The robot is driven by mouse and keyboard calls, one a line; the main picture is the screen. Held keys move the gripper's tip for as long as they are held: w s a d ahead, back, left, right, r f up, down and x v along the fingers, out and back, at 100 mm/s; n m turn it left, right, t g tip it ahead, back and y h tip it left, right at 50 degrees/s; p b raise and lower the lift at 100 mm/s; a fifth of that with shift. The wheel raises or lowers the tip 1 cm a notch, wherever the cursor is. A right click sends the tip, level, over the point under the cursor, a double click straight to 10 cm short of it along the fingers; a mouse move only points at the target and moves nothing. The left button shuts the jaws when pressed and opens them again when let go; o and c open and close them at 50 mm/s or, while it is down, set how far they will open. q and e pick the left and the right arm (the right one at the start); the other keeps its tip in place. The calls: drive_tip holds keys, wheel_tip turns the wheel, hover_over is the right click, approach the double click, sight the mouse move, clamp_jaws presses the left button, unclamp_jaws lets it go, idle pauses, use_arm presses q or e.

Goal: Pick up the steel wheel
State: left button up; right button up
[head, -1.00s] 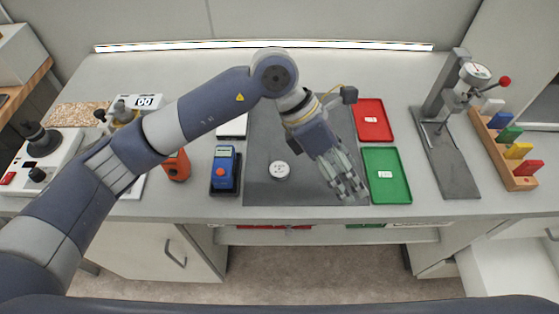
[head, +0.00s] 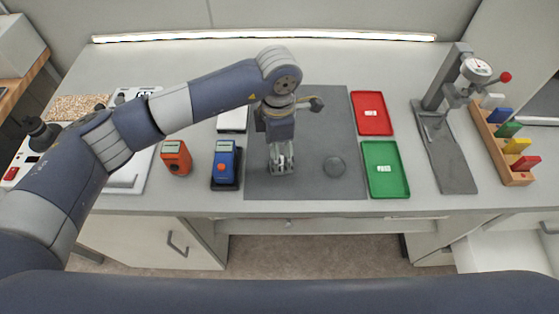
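My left gripper (head: 281,170) points straight down over the left-middle part of the dark grey mat (head: 310,120). Its fingertips are low, near the mat surface. The small pale round wheel seen earlier on this spot is now hidden by the gripper or between its fingers. I cannot tell whether the fingers are open or closed on it. A grey round disc (head: 335,167) lies on the mat to the right of the gripper, apart from it. My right gripper is not in view.
A blue device (head: 225,160) and an orange device (head: 176,157) stand left of the mat. A red tray (head: 354,105) and a green tray (head: 406,190) lie right of it. A gauge stand (head: 455,165) and a rack of coloured blocks (head: 516,179) are farther right.

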use_arm(q)
drive_tip(key=shift+s+d+f+p, duration=0.1)
drive_tip(key=shift+f+p, duration=0.6)
drive_tip(key=shift+f, duration=1.25)
drive_tip(key=c, duration=1.2)
drive_tip(key=shift+r, duration=0.1)
